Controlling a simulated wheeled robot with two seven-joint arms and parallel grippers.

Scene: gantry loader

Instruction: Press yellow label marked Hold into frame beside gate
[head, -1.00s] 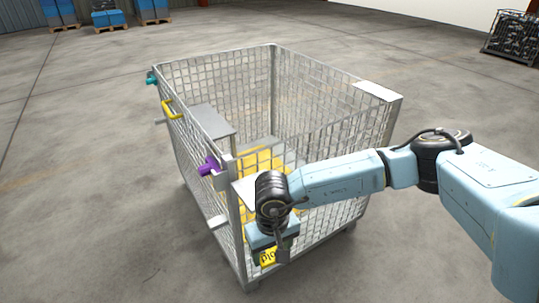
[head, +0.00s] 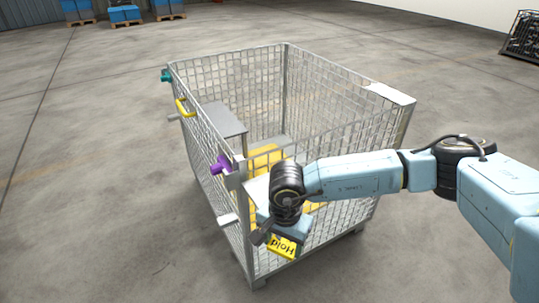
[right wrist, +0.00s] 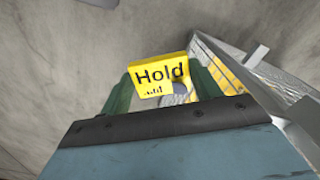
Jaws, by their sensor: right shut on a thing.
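The yellow label (head: 282,247) reads "Hold" and is in the jaws of my right gripper (head: 278,240), low at the near corner of the wire cage (head: 287,45). In the right wrist view the label (right wrist: 160,76) sits between the two green fingers of the gripper (right wrist: 163,88), its lettering upright to that camera. The cage's mesh side shows just beyond and to the right of it there. I cannot tell whether the label touches the cage. The frame for the label is not clearly visible. My left gripper is out of view.
The cage's left side carries a teal handle (head: 166,76), a yellow handle (head: 184,107) and a purple handle (head: 220,164). Yellow items lie inside it. Blue crates (head: 124,14) stand far back left.

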